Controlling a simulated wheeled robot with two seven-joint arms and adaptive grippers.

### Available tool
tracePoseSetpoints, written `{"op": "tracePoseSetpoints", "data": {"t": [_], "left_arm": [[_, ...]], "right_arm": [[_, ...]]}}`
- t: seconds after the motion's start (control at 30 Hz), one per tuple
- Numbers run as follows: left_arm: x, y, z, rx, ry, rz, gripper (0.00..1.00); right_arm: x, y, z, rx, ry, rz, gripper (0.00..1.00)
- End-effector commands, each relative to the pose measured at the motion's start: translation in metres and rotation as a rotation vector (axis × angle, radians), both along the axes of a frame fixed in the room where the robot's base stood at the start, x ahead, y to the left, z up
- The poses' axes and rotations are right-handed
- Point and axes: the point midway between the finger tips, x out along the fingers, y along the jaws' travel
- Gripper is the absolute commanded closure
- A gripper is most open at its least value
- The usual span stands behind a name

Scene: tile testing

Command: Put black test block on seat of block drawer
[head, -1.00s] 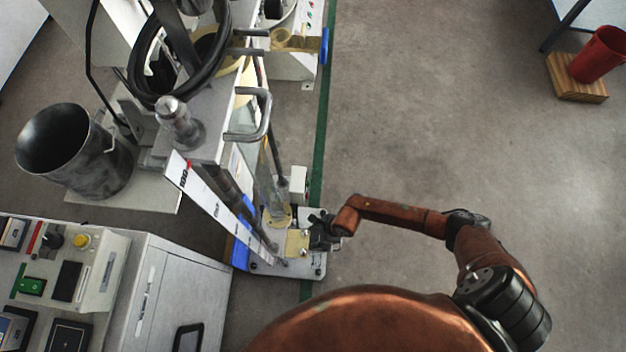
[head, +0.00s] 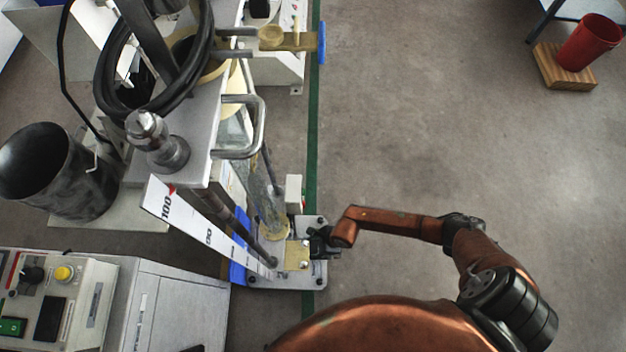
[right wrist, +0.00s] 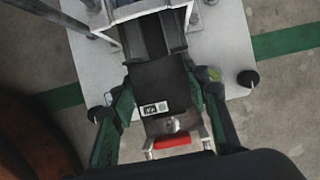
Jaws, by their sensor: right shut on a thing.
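My right gripper (head: 322,241) is at the right side of the base plate of the tall test machine in the head view. In the right wrist view its two green-sided fingers (right wrist: 157,92) are shut on the black test block (right wrist: 152,82), which carries a small white label. A metal drawer front with a red handle (right wrist: 172,141) shows just below the block. A dark channel between light metal walls (right wrist: 152,35) lies just beyond the block. I cannot tell whether the block rests on the seat. The block is not clear in the head view. My left gripper is not in view.
The machine's base plate (head: 306,279) has black feet, and a white scale strip (head: 207,235) slants above it. A control cabinet (head: 180,302) stands at the lower left and a dark metal bucket (head: 48,172) at the left.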

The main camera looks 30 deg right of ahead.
Motion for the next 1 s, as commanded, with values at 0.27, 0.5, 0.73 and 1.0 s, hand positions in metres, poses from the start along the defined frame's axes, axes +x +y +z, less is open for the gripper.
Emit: {"op": "tracePoseSetpoints", "data": {"t": [0.27, 0.5, 0.73, 1.0], "left_arm": [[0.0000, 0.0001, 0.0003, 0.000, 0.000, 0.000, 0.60], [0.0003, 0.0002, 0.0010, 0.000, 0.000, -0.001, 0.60], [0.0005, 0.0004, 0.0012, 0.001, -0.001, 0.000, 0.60], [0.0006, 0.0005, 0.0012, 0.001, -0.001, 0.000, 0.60]], "right_arm": [[0.0009, 0.0007, 0.0008, 0.002, -0.001, 0.000, 0.94], [0.0009, 0.0009, -0.0017, 0.002, -0.002, 0.000, 0.94], [0.0009, 0.0010, -0.0029, 0.002, -0.002, 0.000, 0.94], [0.0006, 0.0005, -0.0033, 0.002, -0.001, 0.000, 0.45]]}}
